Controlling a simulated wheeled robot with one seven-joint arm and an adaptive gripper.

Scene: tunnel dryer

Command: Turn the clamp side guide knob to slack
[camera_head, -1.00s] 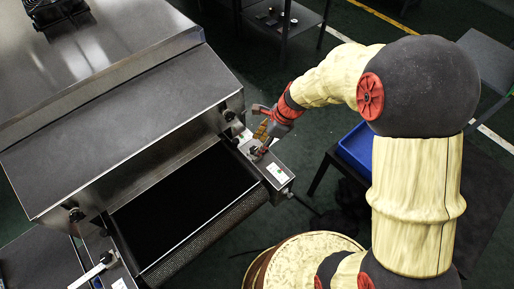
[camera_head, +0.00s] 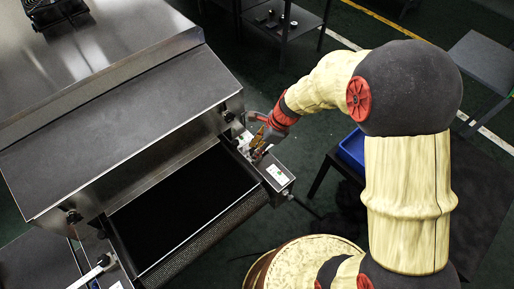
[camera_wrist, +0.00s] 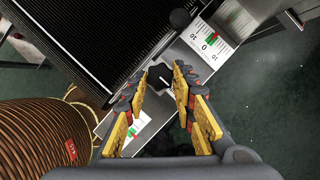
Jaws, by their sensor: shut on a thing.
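A black lobed knob (camera_wrist: 160,77) with a white mark sits on the metal side guide rail (camera_wrist: 112,121) in the wrist view. My gripper (camera_wrist: 164,74) has its yellow-padded fingers on both sides of this knob and is shut on it. In the head view my gripper (camera_head: 259,144) is at the right end of the dryer's belt opening, and its fingers largely hide the knob there. A white scale plate (camera_wrist: 210,41) marked 0 and 10, with green and red bands, lies beside the knob.
A second black knob (camera_wrist: 180,18) stands close by on the rail. The dark belt (camera_head: 185,205) runs beside it under the steel hood (camera_head: 125,125). A blue bin (camera_head: 352,148) is to the right. A dark side table (camera_head: 285,18) stands behind.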

